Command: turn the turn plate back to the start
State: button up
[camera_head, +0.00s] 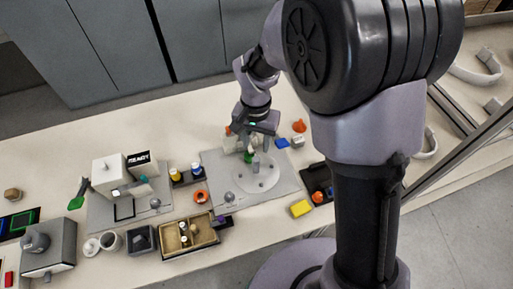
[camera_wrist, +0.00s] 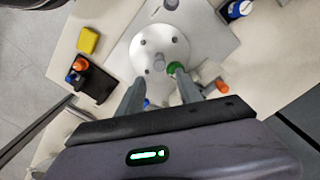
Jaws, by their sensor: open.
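The turn plate is a round white disc (camera_head: 262,178) on a grey base board (camera_head: 215,165) on the bench. In the wrist view the disc (camera_wrist: 175,50) shows several small grey pegs or knobs around it. A green piece (camera_wrist: 175,68) stands at the disc's near edge; in the head view the green piece (camera_head: 248,157) is just below my gripper. My gripper (camera_head: 255,135) is over the disc's far edge. In the wrist view its two fingers (camera_wrist: 160,88) are spread apart, with the green piece beyond their tips. Nothing is seen between the fingers.
A yellow block (camera_head: 300,208) and a black tray (camera_head: 318,180) with orange and blue items lie right of the board. Orange and blue pieces (camera_head: 282,143) lie behind it. A wooden box (camera_head: 188,235) and a white machine (camera_head: 110,175) stand left.

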aim_at(256, 164)
notch_tip(256, 164, down, 12)
jog(key=b, duration=0.3)
jog(key=shift+f+b, duration=0.2)
jog(key=shift+b, duration=0.15)
grip_shut()
dwell(0.9)
